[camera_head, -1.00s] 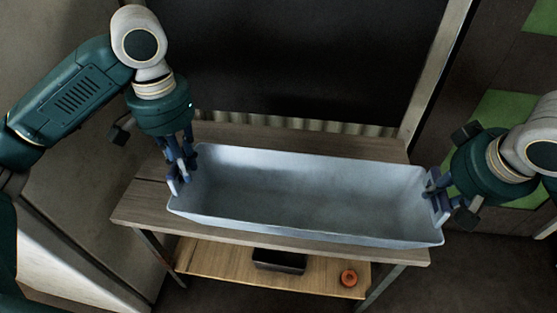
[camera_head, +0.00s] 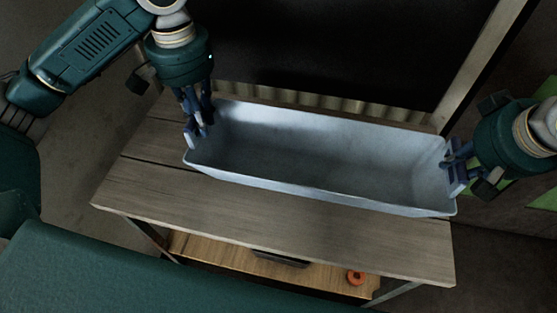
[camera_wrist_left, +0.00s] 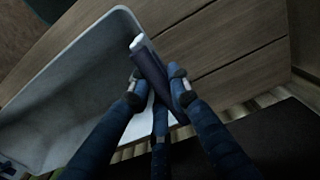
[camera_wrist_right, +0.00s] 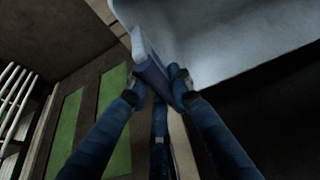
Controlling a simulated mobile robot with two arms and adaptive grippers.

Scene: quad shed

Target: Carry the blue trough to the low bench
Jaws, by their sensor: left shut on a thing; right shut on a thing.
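The blue trough (camera_head: 315,155) is a long, pale blue, open and empty tub in the head view. It is over the back part of a wooden bench (camera_head: 270,225); whether it touches the top I cannot tell. My left gripper (camera_head: 196,132) is shut on the trough's left end, and the left wrist view (camera_wrist_left: 157,90) shows its fingers around a bar-like handle there. My right gripper (camera_head: 455,170) is shut on the right end, and the right wrist view (camera_wrist_right: 158,85) shows its fingers around a similar handle. The trough looks roughly level.
A lower shelf (camera_head: 215,250) under the bench top holds a dark tray (camera_head: 280,259) and an orange ring-shaped thing (camera_head: 356,277). A dark panel (camera_head: 330,45) in a light frame stands behind the bench. The front of the bench top is bare.

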